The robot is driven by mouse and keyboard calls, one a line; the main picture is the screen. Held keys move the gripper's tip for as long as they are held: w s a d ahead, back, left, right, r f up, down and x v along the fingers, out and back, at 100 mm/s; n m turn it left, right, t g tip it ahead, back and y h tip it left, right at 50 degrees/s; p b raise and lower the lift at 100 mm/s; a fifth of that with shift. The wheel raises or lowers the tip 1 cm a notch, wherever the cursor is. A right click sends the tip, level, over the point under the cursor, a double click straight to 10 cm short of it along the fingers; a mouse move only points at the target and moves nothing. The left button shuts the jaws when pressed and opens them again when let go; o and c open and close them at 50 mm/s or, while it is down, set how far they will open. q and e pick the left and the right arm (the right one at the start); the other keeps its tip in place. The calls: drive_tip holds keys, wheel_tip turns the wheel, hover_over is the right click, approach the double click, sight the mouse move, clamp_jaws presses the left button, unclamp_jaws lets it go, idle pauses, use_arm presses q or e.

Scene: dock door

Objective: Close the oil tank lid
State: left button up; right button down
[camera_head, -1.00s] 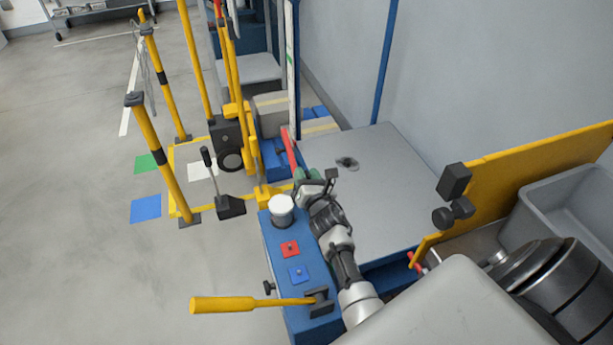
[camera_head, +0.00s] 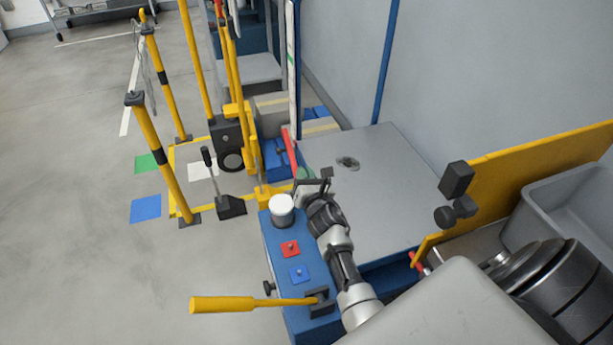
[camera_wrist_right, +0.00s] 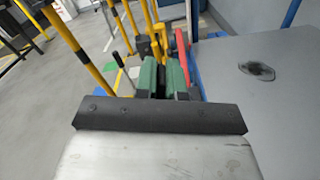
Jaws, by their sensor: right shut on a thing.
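A narrow red panel (camera_head: 289,148) stands tilted beside a low blue box (camera_head: 274,155); it may be the lid, seen nearly edge-on. It also shows in the right wrist view (camera_wrist_right: 182,50). My left gripper is not in view.
A blue control box (camera_head: 292,250) with a white cap (camera_head: 282,204), red and blue buttons and a yellow lever (camera_head: 240,304) stands close below my right gripper. Yellow posts (camera_head: 158,155) stand to the left. The grey tabletop (camera_head: 385,180) is mostly clear.

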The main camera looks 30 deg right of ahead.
drive_tip(key=a+n+b, duration=0.1)
drive_tip(key=n, duration=0.1)
drive_tip(key=a+n+b, duration=0.1)
drive_tip(key=a+n, duration=0.1)
drive_tip(key=shift+w+r, duration=0.15)
drive_tip(key=shift+w, duration=0.2)
drive_tip(key=shift+w+a+n, duration=0.1)
drive_tip(key=shift+a+n, duration=0.3)
drive_tip(key=shift+n, duration=0.3)
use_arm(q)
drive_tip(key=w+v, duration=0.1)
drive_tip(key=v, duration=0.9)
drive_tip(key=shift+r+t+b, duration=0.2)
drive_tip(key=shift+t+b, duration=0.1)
use_arm(e)
drive_tip(key=shift+a+n, duration=0.35)
drive_tip(key=shift+n, duration=0.05)
drive_tip(key=shift+w, duration=0.1)
